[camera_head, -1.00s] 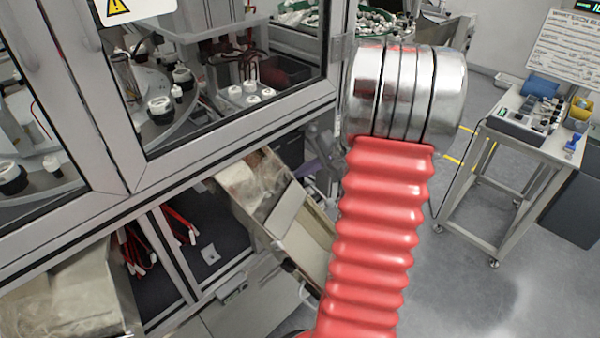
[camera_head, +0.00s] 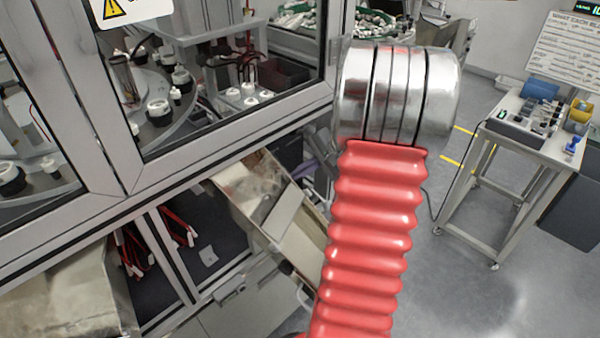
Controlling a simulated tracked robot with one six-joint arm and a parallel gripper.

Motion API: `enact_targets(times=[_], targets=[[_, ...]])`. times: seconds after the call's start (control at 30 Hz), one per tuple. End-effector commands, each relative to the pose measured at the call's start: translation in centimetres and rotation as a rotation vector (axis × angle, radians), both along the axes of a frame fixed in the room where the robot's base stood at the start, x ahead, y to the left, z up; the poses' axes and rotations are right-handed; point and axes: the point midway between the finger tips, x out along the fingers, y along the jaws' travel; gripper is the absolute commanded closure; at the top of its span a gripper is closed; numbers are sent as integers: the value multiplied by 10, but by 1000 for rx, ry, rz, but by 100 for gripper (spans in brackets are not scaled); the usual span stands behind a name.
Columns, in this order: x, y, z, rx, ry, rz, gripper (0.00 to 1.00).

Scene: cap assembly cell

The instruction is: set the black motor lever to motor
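I cannot make out a black motor lever in the head view. My arm, a red ribbed sleeve with a silver banded section at its top, rises through the middle right of the picture and hides what lies behind it. My gripper does not show. A large framed machine with clear panels fills the left side, with a round table holding white and black caps (camera_head: 159,110) inside.
An open metal chute (camera_head: 245,190) juts from the machine's lower front, and a metal bin (camera_head: 75,295) stands at lower left. A wheeled bench (camera_head: 545,150) with a device (camera_head: 522,125) stands at right. Grey floor (camera_head: 470,270) is clear between them.

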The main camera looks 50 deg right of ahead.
Motion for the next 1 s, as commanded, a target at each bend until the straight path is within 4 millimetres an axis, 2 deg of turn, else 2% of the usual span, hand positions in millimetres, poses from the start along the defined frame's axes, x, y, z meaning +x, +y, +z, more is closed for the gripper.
enact_targets(times=[0.53,1.0], targets=[[-2,-1,15,3,-2,-4,100],[-2,-1,21,4,-1,-5,100]])
